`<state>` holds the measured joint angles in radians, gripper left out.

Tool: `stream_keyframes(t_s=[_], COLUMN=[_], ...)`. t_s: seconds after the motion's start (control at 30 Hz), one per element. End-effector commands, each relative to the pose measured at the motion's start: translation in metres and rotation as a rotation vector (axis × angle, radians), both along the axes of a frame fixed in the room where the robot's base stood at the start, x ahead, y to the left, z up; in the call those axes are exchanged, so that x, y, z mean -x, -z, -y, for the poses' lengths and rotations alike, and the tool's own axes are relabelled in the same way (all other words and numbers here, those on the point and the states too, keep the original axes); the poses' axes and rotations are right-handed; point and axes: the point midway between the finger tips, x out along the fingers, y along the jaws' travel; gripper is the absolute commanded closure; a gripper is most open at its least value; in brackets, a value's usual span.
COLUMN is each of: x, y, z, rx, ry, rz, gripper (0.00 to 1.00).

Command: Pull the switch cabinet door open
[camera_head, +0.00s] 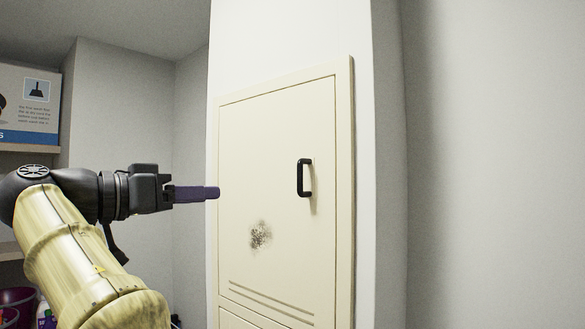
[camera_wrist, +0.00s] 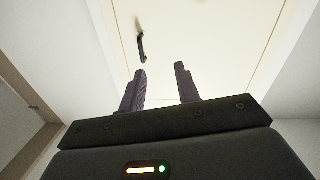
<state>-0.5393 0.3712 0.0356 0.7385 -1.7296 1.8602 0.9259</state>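The switch cabinet door (camera_head: 270,200) is a cream panel in a matching frame. It looks shut. A black bar handle (camera_head: 305,178) stands upright near its right edge. My gripper (camera_head: 212,192) is at the left side of the door in the head view, apart from the handle and to its left. In the wrist view my gripper (camera_wrist: 160,70) shows two purple fingers spread apart with nothing between them. There the handle (camera_wrist: 142,47) is beyond the fingertips, near the left finger, and the door (camera_wrist: 210,30) fills the background.
A dark speckled smudge (camera_head: 260,235) marks the door, with slots below it. A shelf with a box (camera_head: 30,105) is at the far left. Bottles and containers (camera_head: 20,305) sit low at the left. A bare wall (camera_head: 500,180) stands right of the cabinet.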

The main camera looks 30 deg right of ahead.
Motion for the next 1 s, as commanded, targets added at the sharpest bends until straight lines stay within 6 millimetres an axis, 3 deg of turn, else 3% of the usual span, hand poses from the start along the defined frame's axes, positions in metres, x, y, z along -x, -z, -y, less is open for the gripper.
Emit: stream_keyframes(t_s=[0.03,0.2,0.57,0.77,1.0], x=[0.011,0.032,0.032,0.029,0.024], y=[-0.015,-0.028,-0.027,-0.027,-0.027], z=[-0.003,-0.003,0.0,0.018,0.054], rx=[-0.011,-0.029,-0.028,-0.028,-0.027], ry=[0.031,0.092,0.094,0.095,0.096], rz=[0.06,0.161,0.159,0.157,0.157], gripper=[0.68,0.68,0.68,0.68,0.68])
